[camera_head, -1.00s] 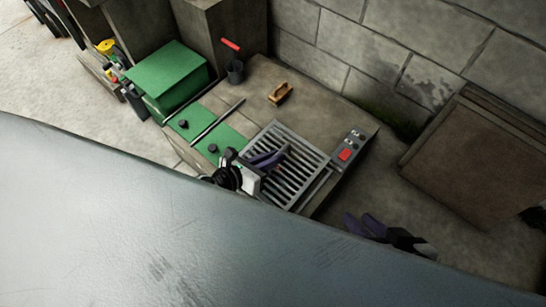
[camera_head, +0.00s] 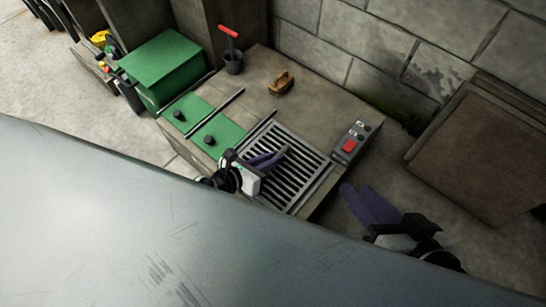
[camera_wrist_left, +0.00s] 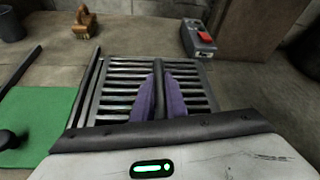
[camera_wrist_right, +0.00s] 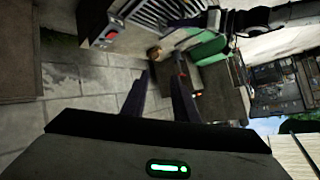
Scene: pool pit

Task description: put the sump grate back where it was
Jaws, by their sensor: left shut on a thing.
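The sump grate (camera_head: 302,158), a grey slatted panel, is at the front of the concrete block in the head view. It also shows in the left wrist view (camera_wrist_left: 190,82). My left gripper (camera_head: 268,159) is shut on the grate's central bar, with one purple finger on each side of it. I cannot tell whether the grate rests flush or slightly raised; its near edge is hidden by my gripper body in the left wrist view. A dark rail (camera_wrist_left: 85,92) runs along its left side. My right gripper (camera_head: 369,204) is open and empty, right of the block.
Right of the grate is a control box with a red button (camera_head: 349,146). A wooden brush (camera_head: 281,83), a dark cup (camera_head: 233,63), green panels (camera_head: 217,135), a loose rod (camera_head: 218,114) and a green box (camera_head: 165,62) are nearby. A brown panel (camera_head: 480,150) leans at right.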

